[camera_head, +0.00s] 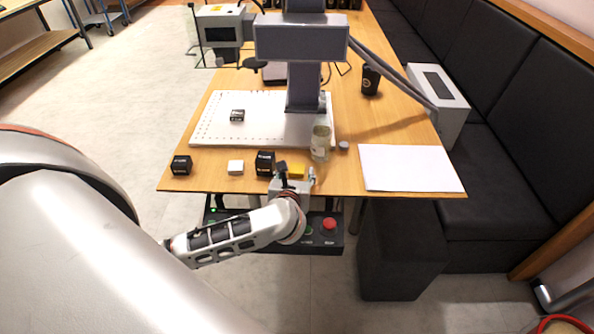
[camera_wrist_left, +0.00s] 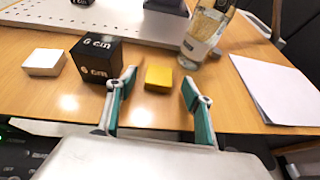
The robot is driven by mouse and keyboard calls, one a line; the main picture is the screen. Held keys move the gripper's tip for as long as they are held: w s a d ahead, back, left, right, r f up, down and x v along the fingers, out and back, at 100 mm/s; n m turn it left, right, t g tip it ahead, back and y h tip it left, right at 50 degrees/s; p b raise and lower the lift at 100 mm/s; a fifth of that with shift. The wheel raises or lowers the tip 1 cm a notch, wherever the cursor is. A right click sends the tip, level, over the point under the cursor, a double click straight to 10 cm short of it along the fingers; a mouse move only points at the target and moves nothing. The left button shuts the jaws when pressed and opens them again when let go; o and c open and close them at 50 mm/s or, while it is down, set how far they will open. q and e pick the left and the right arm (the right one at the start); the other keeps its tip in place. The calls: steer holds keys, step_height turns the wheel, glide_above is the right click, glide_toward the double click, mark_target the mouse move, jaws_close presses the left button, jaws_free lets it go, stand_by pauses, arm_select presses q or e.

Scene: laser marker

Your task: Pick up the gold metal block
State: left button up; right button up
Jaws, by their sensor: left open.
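The gold metal block (camera_wrist_left: 158,78) lies on the wooden table near its front edge. In the head view the gold block (camera_head: 296,171) shows just beyond my left gripper (camera_head: 296,172), partly covered by it. In the left wrist view my left gripper (camera_wrist_left: 158,88) is open and empty. Its fingers stand on either side of the block's near side, with gaps to both; the block lies about between the fingertips. My right gripper is in neither view.
A black cube (camera_wrist_left: 97,60) stands close left of the left finger, with a white block (camera_wrist_left: 45,62) beyond. A glass bottle (camera_head: 320,143) stands behind right. White paper (camera_head: 410,168) lies right. The laser marker (camera_head: 300,40) and its perforated plate (camera_head: 215,125) are behind.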

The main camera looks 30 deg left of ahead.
mark_target(297, 170)
arm_select(q)
steer(key=shift+x, duration=1.35)
steer(key=shift+s, duration=0.1)
steer(key=c, duration=1.2)
steer(key=shift+r, duration=0.1)
